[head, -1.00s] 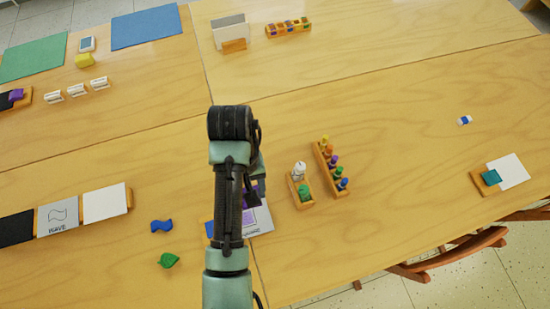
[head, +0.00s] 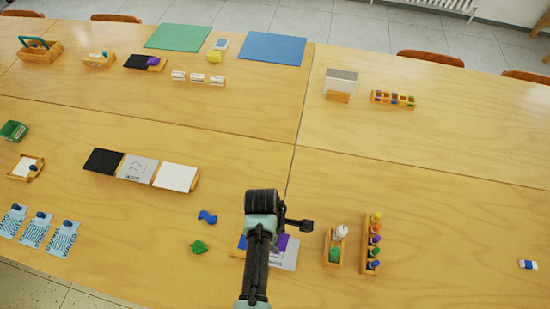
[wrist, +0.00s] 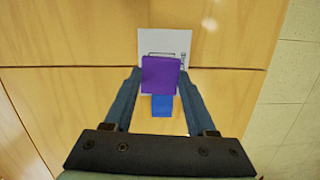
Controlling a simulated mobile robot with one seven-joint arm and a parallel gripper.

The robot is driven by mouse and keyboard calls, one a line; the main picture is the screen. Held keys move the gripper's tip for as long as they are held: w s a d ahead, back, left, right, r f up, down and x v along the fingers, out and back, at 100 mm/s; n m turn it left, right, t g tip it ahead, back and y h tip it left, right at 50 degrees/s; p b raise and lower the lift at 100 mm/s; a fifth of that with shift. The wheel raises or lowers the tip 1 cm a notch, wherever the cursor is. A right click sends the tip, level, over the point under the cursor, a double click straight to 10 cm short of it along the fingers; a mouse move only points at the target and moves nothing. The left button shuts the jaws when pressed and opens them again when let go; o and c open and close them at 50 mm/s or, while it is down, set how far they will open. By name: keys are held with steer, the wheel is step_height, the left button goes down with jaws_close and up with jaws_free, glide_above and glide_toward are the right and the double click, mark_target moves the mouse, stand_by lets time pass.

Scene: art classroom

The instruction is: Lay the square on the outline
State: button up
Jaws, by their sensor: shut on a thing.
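My gripper (wrist: 160,80) is shut on a purple square (wrist: 161,74), one finger on each side of it. The purple square also shows beside my arm in the head view (head: 284,242). A pale card (wrist: 149,38) with a dark-lined outline lies on the table beyond the square in the wrist view. The square covers the near part of the card, so much of the outline is hidden. The card also shows in the head view (head: 288,262), partly behind my arm. Whether the square touches the card is hard to tell.
A blue piece (wrist: 162,106) lies just nearer than the square. To the left are a blue wavy piece (head: 207,216) and a green leaf-like piece (head: 199,247). To the right stand a wooden holder with bottles (head: 334,249) and a rack of colored pegs (head: 371,246).

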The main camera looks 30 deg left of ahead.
steer(key=shift+s+a+f+n, duration=0.3)
steer(key=shift+s+n, duration=0.05)
steer(key=shift+n, duration=0.05)
step_height(320, 180, down, 4)
steer(key=b, duration=0.5)
steer(key=shift+f, duration=0.15)
steer(key=shift+f+b, duration=0.5)
steer(key=shift+f, duration=0.4)
steer(key=shift+f+p, duration=0.35)
steer(key=shift+p, duration=0.15)
stand_by(1.3)
steer(key=o, duration=1.4)
